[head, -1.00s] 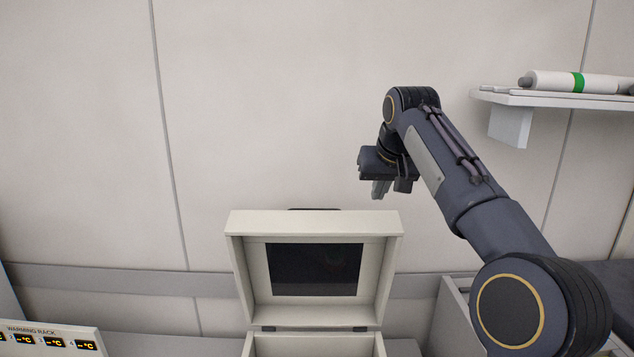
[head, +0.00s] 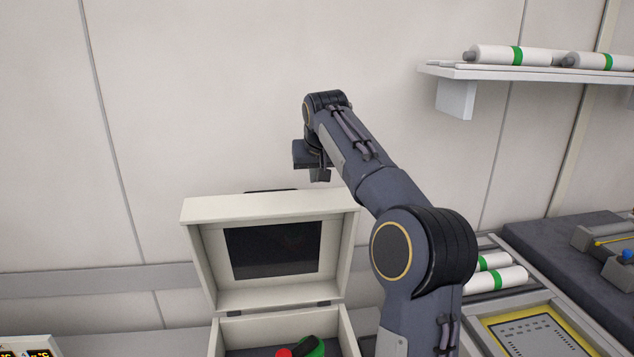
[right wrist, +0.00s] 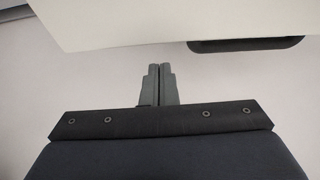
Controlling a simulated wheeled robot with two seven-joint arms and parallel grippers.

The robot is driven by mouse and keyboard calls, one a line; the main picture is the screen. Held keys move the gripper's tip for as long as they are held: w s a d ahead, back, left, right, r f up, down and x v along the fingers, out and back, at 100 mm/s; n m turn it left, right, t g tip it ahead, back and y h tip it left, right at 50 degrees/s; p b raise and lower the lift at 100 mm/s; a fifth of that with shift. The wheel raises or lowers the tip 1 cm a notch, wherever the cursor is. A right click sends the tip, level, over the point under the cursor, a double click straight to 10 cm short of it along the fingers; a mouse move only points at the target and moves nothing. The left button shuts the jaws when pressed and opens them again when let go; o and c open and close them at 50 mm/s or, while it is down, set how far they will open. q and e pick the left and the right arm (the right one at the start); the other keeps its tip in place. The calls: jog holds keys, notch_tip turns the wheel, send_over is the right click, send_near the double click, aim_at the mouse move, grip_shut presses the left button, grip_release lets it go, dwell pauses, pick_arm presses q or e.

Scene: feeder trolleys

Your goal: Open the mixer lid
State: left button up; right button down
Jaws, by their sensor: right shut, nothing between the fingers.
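The mixer lid (head: 200,212) is a cream box-shaped cover with a dark window. It stands raised, tilted up on hinges at the rear of the mixer body (head: 345,333). A red part and a green part show inside the open body. My right gripper (head: 320,176) is above and behind the lid's upper right edge, apart from it. In the right wrist view my right gripper's fingers (right wrist: 158,84) are together and empty, close to the pale lid (right wrist: 190,22) and its dark handle (right wrist: 246,45). My left gripper is out of the head view.
A wall shelf (head: 500,72) with white green-banded cylinders is at upper right. More such cylinders (head: 497,280) lie on a rack at right, near a yellow-framed panel (head: 530,335) and a dark tray. A display unit (head: 30,346) is at lower left. The wall above is clear.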

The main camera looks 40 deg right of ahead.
aim_at(320, 200)
jog(key=shift+s+a+f, duration=0.1)
jog(key=shift+s+a, duration=0.5)
jog(key=shift+s, duration=0.35)
jog(key=shift+s+f, duration=0.1)
jog(key=shift+f, duration=0.05)
jog(key=shift+a, duration=0.1)
jog(key=s+b, duration=0.1)
jog(key=b, duration=0.1)
jog(key=s+a+f+b, duration=0.1)
jog(key=b, duration=0.1)
jog(key=shift+s+a+t, duration=0.1)
jog(key=shift+a+t, duration=0.1)
jog(key=shift+t, duration=0.2)
jog(key=shift+s+a+b, duration=0.35)
jog(key=shift+s+b, duration=0.1)
jog(key=shift+s, duration=0.15)
jog(key=shift+s+a+b, duration=0.35)
jog(key=shift+s+b, duration=0.05)
jog(key=shift+s, duration=0.2)
jog(key=shift+s+a, duration=0.15)
jog(key=shift+s, duration=0.1)
jog(key=shift+r, duration=0.1)
